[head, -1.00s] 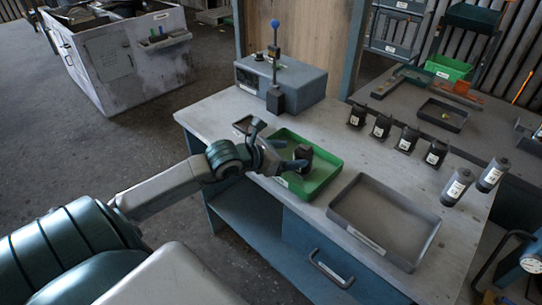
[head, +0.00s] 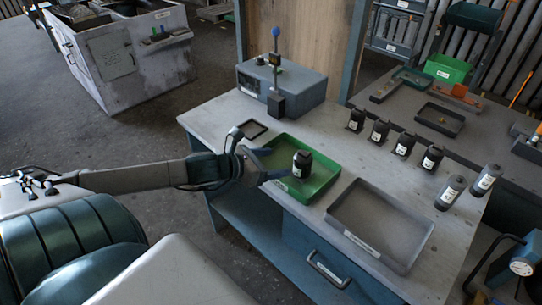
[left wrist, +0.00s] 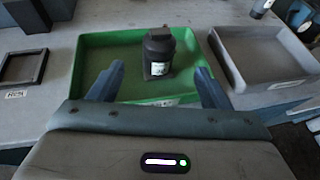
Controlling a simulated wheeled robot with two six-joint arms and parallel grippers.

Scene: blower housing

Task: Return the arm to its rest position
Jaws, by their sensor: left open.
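My left gripper (head: 268,164) is open and empty at the left edge of the green tray. In the left wrist view its two blue fingers (left wrist: 158,84) are spread apart on the near side of a black housing. The black housing (head: 302,164) stands upright in the green tray (head: 325,180), and it also shows in the left wrist view (left wrist: 158,50) beyond the fingertips, apart from them. My left arm reaches in from the left of the head view. My right gripper is not in view.
A grey empty tray (head: 380,222) lies right of the green tray. A grey box with a blue-knobbed lever (head: 280,88) stands behind. Several black housings (head: 403,142) line the bench's far side, with two grey cylinders (head: 450,192) at right. A small black frame (head: 250,130) lies left.

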